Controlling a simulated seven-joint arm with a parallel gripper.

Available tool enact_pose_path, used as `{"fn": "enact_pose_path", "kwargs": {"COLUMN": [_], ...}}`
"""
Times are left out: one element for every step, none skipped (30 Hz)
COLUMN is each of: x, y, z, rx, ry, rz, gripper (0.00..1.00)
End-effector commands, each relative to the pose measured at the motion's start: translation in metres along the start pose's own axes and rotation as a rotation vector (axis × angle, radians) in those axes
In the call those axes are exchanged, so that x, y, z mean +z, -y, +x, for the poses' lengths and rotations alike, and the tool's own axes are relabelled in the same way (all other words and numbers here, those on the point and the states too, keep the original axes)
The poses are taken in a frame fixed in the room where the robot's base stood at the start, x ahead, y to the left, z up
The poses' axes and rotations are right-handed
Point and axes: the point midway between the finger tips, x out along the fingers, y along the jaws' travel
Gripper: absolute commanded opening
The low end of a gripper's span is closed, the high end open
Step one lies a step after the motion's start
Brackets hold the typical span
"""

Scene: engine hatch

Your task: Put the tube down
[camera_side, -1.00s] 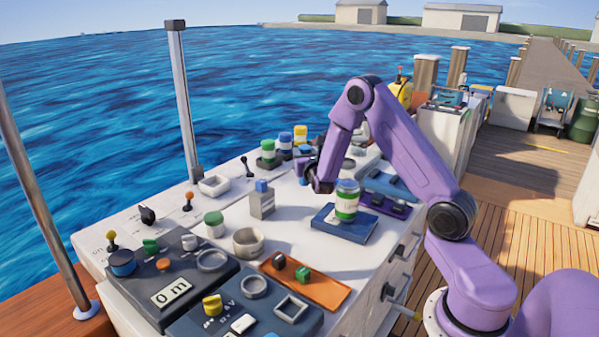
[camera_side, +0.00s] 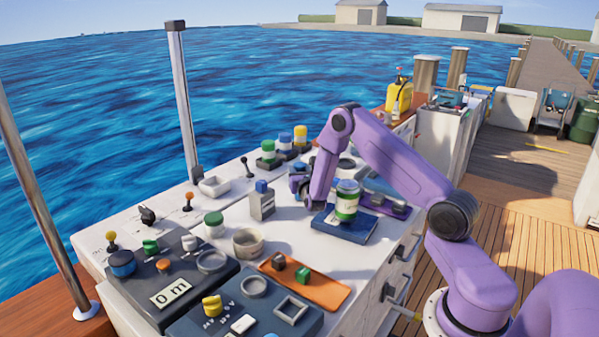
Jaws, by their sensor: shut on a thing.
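My gripper (camera_side: 299,184) is low over the white worktop, between the grey blue-capped bottle and the blue tray. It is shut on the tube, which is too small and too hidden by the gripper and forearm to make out. I cannot tell whether the tube touches the worktop.
Several capped containers (camera_side: 285,143) stand behind. An orange tray (camera_side: 326,292) lies in front. White worktop (camera_side: 300,243) is clear between.

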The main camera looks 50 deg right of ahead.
Motion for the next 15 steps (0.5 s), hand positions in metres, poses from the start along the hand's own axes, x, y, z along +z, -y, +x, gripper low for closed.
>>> {"fn": "enact_pose_path", "kwargs": {"x": [0.0007,0.0003,-0.0006,-0.0015,-0.0024,-0.0033,-0.003,-0.003,-0.0029,-0.0029,-0.0029,-0.0029,-0.0029,-0.0029,-0.0029], "y": [-0.0001,-0.0001,-0.0001,-0.0001,-0.0001,0.0,0.0,0.0,0.0,0.0,0.0,0.0,0.0,0.0,0.0], "z": [0.0001,0.0001,0.0001,0.0,0.0,-0.0002,-0.0001,-0.0002,-0.0002,-0.0002,-0.0002,-0.0002,-0.0002,-0.0002,-0.0002], "rx": [0.0,0.0,0.0,0.0,0.0,0.0,0.0,0.0,0.0,0.0,0.0,0.0,0.0,0.0,0.0], "ry": [0.002,0.002,0.001,0.001,0.001,-0.001,-0.001,-0.001,-0.001,-0.001,-0.001,-0.001,-0.001,-0.001,-0.001], "rz": [0.0,0.0,0.0,0.0,0.0,0.0,0.0,0.0,0.0,0.0,0.0,0.0,0.0,0.0,0.0], "gripper": [0.0,0.0,0.0,0.0,0.0,0.46,0.56,0.65,0.65,0.65,0.65,0.65,0.65,0.65,0.65]}}
